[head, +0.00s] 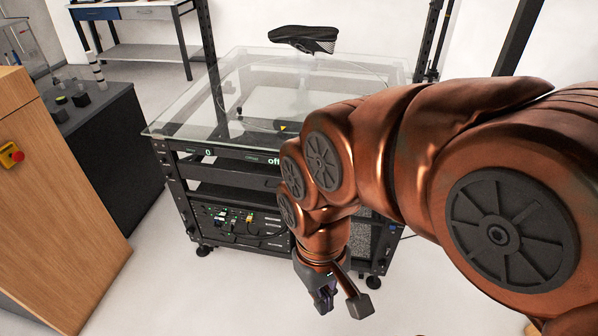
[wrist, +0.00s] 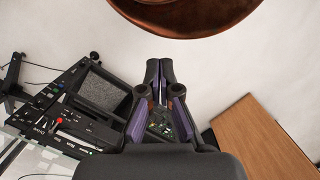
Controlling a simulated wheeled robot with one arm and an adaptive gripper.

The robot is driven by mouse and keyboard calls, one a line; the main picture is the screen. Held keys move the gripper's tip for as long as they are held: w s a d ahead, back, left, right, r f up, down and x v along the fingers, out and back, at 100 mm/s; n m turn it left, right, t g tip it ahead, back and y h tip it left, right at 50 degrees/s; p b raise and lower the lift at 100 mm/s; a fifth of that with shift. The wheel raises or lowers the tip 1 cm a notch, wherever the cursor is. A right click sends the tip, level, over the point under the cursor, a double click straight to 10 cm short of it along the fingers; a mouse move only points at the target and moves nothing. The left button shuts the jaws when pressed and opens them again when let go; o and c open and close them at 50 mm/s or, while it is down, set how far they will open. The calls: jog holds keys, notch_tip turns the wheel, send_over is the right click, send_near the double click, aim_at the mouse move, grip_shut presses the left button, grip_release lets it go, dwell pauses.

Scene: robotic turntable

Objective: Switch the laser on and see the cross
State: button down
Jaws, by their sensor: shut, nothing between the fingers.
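The turntable's front panel (head: 235,155) runs under the glass top, with a lit "0" and a lit "off" (head: 273,161). Part of the panel's right side is hidden behind my arm. A dark control panel (wrist: 85,130) with small labels and a red control (wrist: 60,116) shows at the left in the wrist view. The labels are too small to read, and I cannot tell which control is the laser's. No laser cross shows on the glass or the shoe (head: 303,39). My gripper (head: 325,308) is shut and empty, pointing down in front of the rack, apart from the panel; its fingers (wrist: 160,65) also show in the wrist view.
The glass top (head: 170,122) has protruding corners above the rack. Cabled equipment (head: 245,222) sits in the rack's lower part. A wooden cabinet (head: 55,200) with a red button on yellow (head: 12,155) and a dark bench (head: 110,150) stand at the left. Floor between them is clear.

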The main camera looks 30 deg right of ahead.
jog(key=w+d+f+m+t+h+b, duration=0.1)
jog(key=w+d+f+t+h+b, duration=0.4)
jog(key=w+d, duration=0.75)
jog(key=w+d+f+n+t+h+b, duration=0.1)
jog(key=w+d+n+t+h+b, duration=0.65)
jog(key=w+d+b, duration=1.1)
jog(key=w+a+f+n+t+y+b, duration=0.1)
jog(key=f+n+t+y+b, duration=0.2)
jog(key=f+n+y+b, duration=0.2)
jog(key=w+a+f+n+t+y+b, duration=0.1)
jog(key=a+f+n+t+y+b, duration=0.1)
jog(key=f+n+t+y+b, duration=0.2)
notch_tip(320, 180, down, 6)
jog(key=n+y+b, duration=0.1)
jog(key=n+y, duration=0.2)
jog(key=y, duration=0.1)
jog(key=shift+w+a+f+y, duration=0.25)
jog(key=shift+w+y, duration=0.05)
jog(key=shift+y, duration=0.05)
jog(key=shift+w, duration=0.1)
